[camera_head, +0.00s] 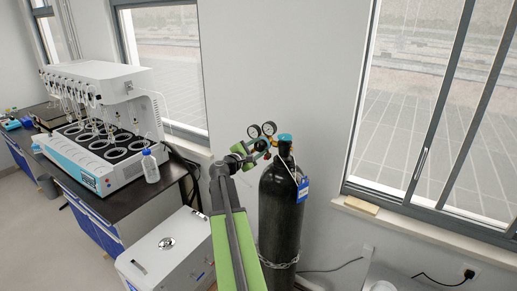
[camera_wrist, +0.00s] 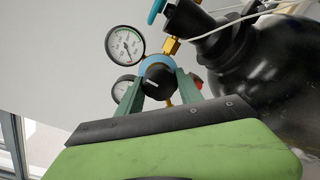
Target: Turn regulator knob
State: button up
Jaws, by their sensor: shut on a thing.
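The regulator knob (camera_wrist: 157,80) is a black round knob with a pale mark, in front of a light-blue ring in the wrist view. My gripper (camera_wrist: 160,88) has its two green fingers on either side of the knob, shut on it. In the head view my green arm reaches up to the regulator, and my gripper (camera_head: 248,152) hides most of the knob there. The regulator has two round gauges (camera_wrist: 125,44), the lower one partly hidden behind the finger. The gauges (camera_head: 262,130) also show in the head view. The black gas cylinder (camera_head: 282,205) stands upright beside my arm.
A bench (camera_head: 118,208) with a white multi-distiller (camera_head: 98,110) and a small bottle (camera_head: 150,165) stands at the left. A white box-shaped unit (camera_head: 165,250) is on the floor beside it. A chain (camera_head: 280,264) circles the cylinder. Windows and a sill (camera_head: 420,226) are at the right.

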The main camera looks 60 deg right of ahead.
jog(key=shift+s+f, duration=0.1)
jog(key=shift+f, duration=0.05)
jog(key=o, duration=1.4)
jog(key=shift+c, duration=0.2)
jog(key=a+r+p, duration=0.1)
jog(key=a, duration=1.6)
jog(key=shift+w+a, duration=0.2)
jog(key=shift+w, duration=0.25)
